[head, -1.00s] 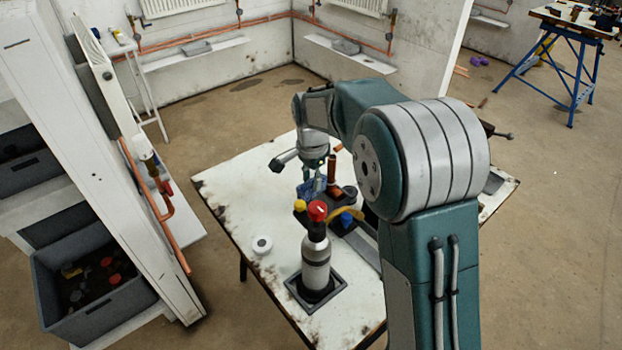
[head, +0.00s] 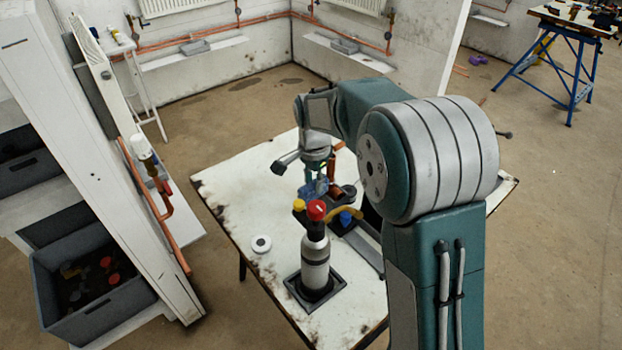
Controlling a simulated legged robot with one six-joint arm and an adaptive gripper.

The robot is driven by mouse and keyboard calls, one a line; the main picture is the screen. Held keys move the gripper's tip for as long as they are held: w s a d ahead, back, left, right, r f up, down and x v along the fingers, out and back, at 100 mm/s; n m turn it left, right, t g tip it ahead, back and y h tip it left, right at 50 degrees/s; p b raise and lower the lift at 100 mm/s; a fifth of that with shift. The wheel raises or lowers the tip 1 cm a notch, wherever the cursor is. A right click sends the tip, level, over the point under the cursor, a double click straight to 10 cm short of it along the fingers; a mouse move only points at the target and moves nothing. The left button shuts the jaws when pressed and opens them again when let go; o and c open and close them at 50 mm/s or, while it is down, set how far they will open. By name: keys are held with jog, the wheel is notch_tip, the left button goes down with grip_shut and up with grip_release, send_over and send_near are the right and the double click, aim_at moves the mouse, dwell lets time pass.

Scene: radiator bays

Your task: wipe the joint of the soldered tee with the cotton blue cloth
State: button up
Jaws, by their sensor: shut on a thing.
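My gripper (head: 317,181) points down over the white workbench (head: 236,190) and is shut on the blue cloth (head: 308,190), which shows as a small blue patch at its fingertips. An upright copper pipe (head: 334,168), which looks like part of the soldered tee, stands just right of my gripper. The tee's joint is hidden or too small to make out. I cannot tell whether the cloth touches it.
A grey gas bottle (head: 315,258) with a red and a yellow knob stands in a dark tray (head: 296,291) in front of my gripper. A grey crate (head: 108,310) stands at lower left.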

jog(key=shift+s+d, duration=0.1)
dwell(0.5)
jog(key=shift+w+a, duration=0.4)
jog(key=shift+w, duration=0.15)
dwell(0.4)
jog(key=shift+s+d, duration=0.2)
jog(key=shift+s, duration=0.05)
dwell(0.5)
jog(key=shift+a, duration=0.1)
jog(key=shift+s+a, duration=0.7)
jog(key=shift+a, duration=0.25)
jog(key=shift+r, duration=3)
